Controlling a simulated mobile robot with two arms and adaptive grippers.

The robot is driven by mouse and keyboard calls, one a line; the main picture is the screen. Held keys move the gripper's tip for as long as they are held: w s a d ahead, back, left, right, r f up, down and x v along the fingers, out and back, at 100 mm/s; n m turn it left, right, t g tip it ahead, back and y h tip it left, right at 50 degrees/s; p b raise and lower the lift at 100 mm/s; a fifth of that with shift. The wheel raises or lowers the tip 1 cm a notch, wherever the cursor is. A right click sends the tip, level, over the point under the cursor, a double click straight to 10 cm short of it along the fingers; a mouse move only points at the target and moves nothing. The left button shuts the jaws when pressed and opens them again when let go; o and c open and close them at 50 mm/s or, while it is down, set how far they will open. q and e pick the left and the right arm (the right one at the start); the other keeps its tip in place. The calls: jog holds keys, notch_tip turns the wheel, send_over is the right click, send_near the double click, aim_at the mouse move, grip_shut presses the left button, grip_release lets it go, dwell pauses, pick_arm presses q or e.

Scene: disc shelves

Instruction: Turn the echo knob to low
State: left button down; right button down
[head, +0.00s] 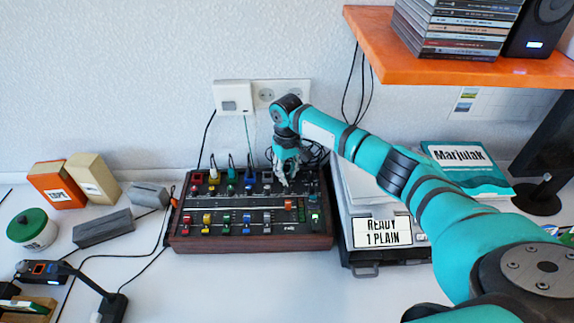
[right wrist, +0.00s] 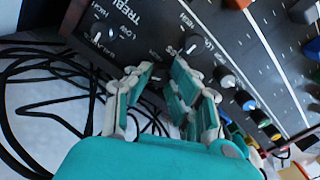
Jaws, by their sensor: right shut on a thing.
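The black mixer panel (head: 240,212) with wooden sides stands on the table in the middle of the head view. The panel also fills the top of the right wrist view (right wrist: 235,35). I can read "TREBLE", "LOW", "HIGH" and "BALANCE" there; I cannot make out an echo label. My right gripper (head: 284,181) is over the mixer's back right part. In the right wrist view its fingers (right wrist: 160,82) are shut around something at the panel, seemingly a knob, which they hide. I cannot tell which way it points. My left gripper is not in view.
Other knobs (right wrist: 228,81) sit close beside the fingers. Black cables (right wrist: 50,90) run behind the mixer. A case labelled "READY 1 PLAIN" (head: 383,232) stands right of it, and an orange shelf (head: 450,70) hangs above. Grey blocks (head: 103,227) lie to the left.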

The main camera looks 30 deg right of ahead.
aim_at(287, 174)
jog(key=shift+n, duration=0.8)
jog(key=c, duration=1.5)
grip_release()
jog(key=shift+r, duration=6.05)
